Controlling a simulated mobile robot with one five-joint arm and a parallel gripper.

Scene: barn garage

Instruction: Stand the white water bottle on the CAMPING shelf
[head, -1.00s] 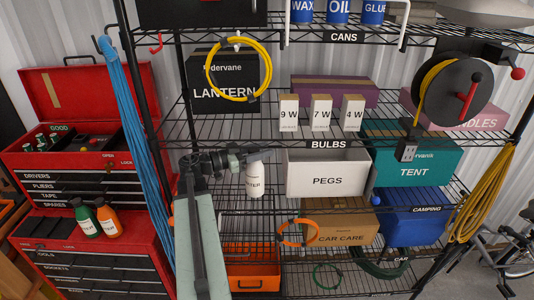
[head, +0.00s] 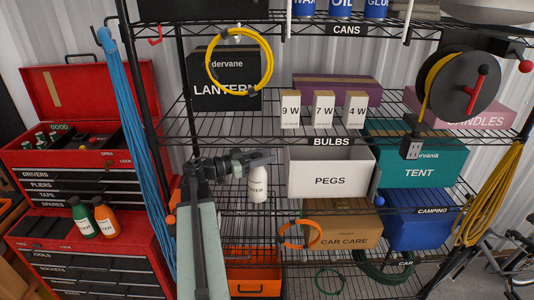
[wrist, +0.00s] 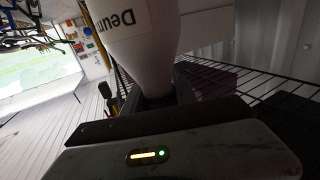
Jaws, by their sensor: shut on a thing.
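The white water bottle (head: 258,188) hangs upright, its dark lettering facing the head camera. My gripper (head: 260,160) is shut on its top end. In the wrist view the bottle (wrist: 140,40) shows as a pale body with dark print, its neck end between my jaws (wrist: 160,98). The CAMPING shelf (head: 225,207) is the wire shelf with the CAMPING label (head: 432,210) on its front edge. The bottle is at this shelf's level, left of the PEGS bin. I cannot tell whether its base touches the wires.
The white PEGS bin (head: 330,180) and teal TENT box (head: 420,172) fill the shelf's middle and right. The BULBS shelf (head: 230,128) lies above. A rack post (head: 180,110) and blue rope (head: 130,130) stand left. Bare wire shows left of the bin.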

